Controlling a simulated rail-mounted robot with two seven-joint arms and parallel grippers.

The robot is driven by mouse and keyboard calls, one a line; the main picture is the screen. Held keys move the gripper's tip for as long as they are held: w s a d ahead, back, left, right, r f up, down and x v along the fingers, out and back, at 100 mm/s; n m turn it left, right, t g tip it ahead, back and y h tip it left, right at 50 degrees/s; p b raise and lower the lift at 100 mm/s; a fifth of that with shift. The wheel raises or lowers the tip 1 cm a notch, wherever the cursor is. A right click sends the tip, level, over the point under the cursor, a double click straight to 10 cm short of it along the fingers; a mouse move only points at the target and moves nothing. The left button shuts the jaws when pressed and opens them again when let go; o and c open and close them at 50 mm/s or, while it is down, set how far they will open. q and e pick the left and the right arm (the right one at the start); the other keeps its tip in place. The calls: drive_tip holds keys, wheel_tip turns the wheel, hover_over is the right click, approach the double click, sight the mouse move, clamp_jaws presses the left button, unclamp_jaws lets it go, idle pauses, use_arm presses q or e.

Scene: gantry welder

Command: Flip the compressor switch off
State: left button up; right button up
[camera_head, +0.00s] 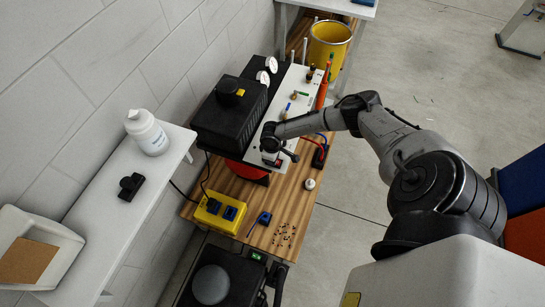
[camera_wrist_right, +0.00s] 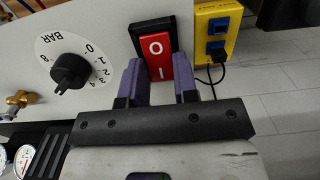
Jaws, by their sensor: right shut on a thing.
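I cannot tell which half is pressed in. My right gripper (camera_wrist_right: 160,82) has its purple-padded fingers on either side of the rocker's near end and is shut on it. In the head view my right gripper (camera_head: 272,157) is at the panel's near end. My left gripper is not in view.
A pressure dial (camera_wrist_right: 71,71) marked BAR and a brass fitting (camera_wrist_right: 20,99) lie left of the switch in the wrist view. A yellow socket box (camera_head: 219,213) with a black cable sits on the bench (camera_head: 262,228). A yellow bucket (camera_head: 329,40) stands behind the panel.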

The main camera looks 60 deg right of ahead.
drive_tip(key=o, duration=0.9)
drive_tip(key=shift+w+r, duration=0.2)
drive_tip(key=shift+r, duration=6.75)
